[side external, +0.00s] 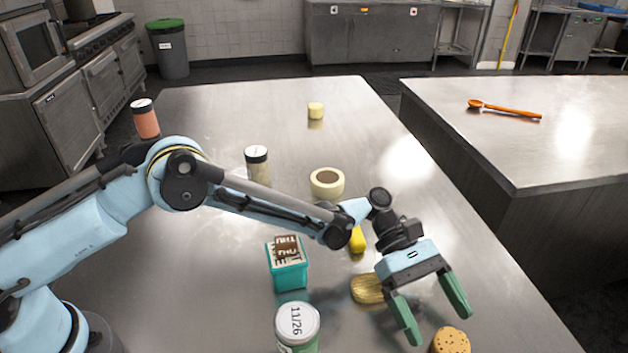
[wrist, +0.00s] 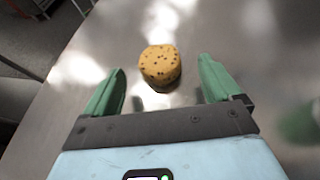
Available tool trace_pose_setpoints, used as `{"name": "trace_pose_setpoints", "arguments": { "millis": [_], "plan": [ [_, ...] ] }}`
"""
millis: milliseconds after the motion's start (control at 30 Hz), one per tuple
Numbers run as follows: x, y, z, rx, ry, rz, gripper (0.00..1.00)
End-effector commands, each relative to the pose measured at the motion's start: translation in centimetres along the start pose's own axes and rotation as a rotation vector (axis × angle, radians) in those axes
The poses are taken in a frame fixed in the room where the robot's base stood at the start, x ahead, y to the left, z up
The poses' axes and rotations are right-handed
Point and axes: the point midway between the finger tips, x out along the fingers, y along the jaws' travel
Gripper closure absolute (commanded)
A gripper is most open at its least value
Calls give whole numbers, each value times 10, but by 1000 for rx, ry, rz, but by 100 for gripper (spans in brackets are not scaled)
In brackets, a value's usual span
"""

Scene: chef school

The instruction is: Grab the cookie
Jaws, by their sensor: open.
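The cookie (side external: 451,341) is a thick, round, golden-brown piece with dark specks. It lies on the metal table near the front right edge in the side view. In the wrist view the cookie (wrist: 160,64) sits ahead of my gripper, roughly centred between the fingers and just beyond their tips. My gripper (side external: 441,322) is open and empty, with its two green fingers spread wide and pointing toward the cookie. In the wrist view my gripper (wrist: 160,75) shows a clear gap between the fingers. No contact with the cookie shows.
A ribbed tan object (side external: 368,289) lies left of my gripper, with a yellow item (side external: 357,240) behind it. The table's right edge is close to the cookie.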

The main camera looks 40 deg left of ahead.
Motion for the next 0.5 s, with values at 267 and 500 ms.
{"name": "trace_pose_setpoints", "arguments": {
  "millis": [267, 500],
  "plan": [
    [34, 1, 0, 1, 0, -1, 9],
    [35, 1, -1, 1, 0, 1, 15]
  ]
}}
